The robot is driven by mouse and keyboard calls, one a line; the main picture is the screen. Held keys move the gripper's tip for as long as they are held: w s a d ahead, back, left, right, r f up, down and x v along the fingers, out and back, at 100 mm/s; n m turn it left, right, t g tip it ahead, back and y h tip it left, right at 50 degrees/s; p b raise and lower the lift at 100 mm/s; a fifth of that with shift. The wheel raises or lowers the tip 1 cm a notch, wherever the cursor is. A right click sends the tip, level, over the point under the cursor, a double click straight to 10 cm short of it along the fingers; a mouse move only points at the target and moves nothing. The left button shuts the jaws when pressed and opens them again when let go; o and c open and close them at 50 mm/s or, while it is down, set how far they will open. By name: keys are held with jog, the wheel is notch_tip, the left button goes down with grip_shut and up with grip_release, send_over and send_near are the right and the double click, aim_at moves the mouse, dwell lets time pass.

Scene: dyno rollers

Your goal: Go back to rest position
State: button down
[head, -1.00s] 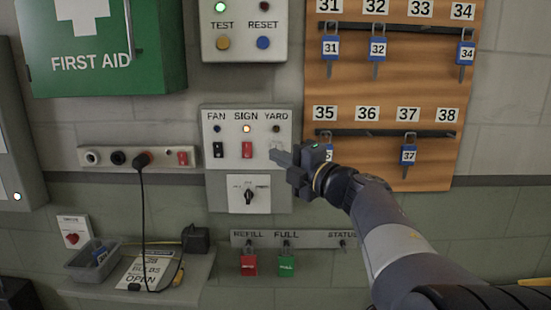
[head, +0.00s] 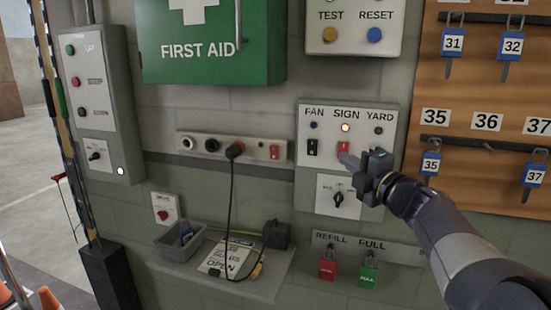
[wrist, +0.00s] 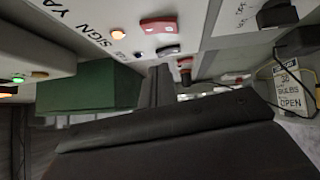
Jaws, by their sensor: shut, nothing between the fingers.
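My gripper (head: 352,163) is shut and empty in the head view, in front of the FAN/SIGN/YARD switch panel (head: 309,178). Its tip overlaps the lower part of the red SIGN switch (head: 343,147); I cannot tell whether they touch. The SIGN lamp (head: 345,127) glows orange, while the FAN lamp (head: 313,125) and YARD lamp (head: 378,130) look dark. The black FAN switch (head: 312,147) is in clear view; the YARD switch is hidden behind my gripper. In the wrist view my gripper (wrist: 158,85) shows as dark fingers close together, with the red switch (wrist: 158,24) above.
A first aid box (head: 212,45) and a TEST/RESET box (head: 352,28) hang above. A socket strip (head: 262,151) with a plugged cable is left. A shelf (head: 180,270) holds a grey bin (head: 170,250). A key board (head: 480,101) with blue tags is right.

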jog(key=b+v, duration=0.1)
jog(key=v, duration=0.6)
jog(key=shift+r, duration=0.2)
jog(key=shift+w, duration=0.1)
